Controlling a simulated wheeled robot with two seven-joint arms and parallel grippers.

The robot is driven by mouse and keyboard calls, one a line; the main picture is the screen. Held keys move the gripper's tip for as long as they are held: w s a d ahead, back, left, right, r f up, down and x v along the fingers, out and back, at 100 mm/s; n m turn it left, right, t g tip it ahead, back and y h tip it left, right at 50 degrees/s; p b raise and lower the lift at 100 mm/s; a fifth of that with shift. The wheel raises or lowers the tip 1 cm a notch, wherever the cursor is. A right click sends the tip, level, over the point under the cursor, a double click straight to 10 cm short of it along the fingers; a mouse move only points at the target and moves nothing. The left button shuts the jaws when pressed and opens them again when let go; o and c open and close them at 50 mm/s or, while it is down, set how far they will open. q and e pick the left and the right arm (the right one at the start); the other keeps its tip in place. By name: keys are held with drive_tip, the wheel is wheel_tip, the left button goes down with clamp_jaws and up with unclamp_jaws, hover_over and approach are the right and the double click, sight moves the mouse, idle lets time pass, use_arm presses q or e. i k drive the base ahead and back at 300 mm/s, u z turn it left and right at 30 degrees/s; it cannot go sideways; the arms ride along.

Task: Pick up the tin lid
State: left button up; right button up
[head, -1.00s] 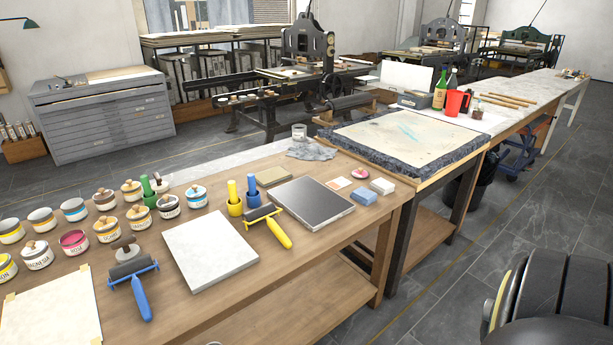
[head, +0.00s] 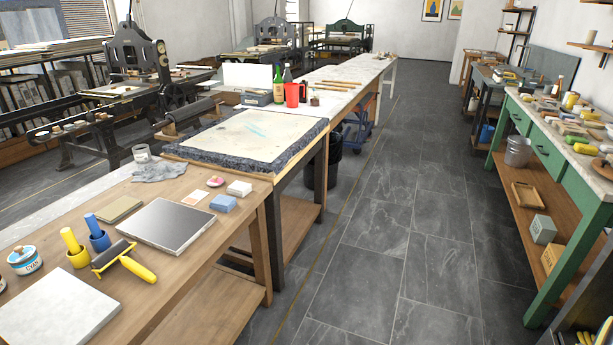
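No separate tin lid can be made out for certain. A small round pink piece (head: 216,181) lies flat on the wooden table near its far right corner; it is too small to tell whether it is a lid. A tin labelled CYAN (head: 25,261) stands at the left edge of the view, with something brown on its top.
The wooden table (head: 215,285) also holds a yellow-handled roller (head: 125,261), a dark slab (head: 168,225), a pale slab (head: 55,308) and a blue block (head: 223,203). A green bench (head: 550,160) stands right. The grey floor (head: 400,235) between is clear.

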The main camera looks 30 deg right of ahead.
sight(216, 181)
drive_tip(key=z, duration=1.6)
drive_tip(key=i, duration=3.35)
drive_tip(key=u, duration=3.85)
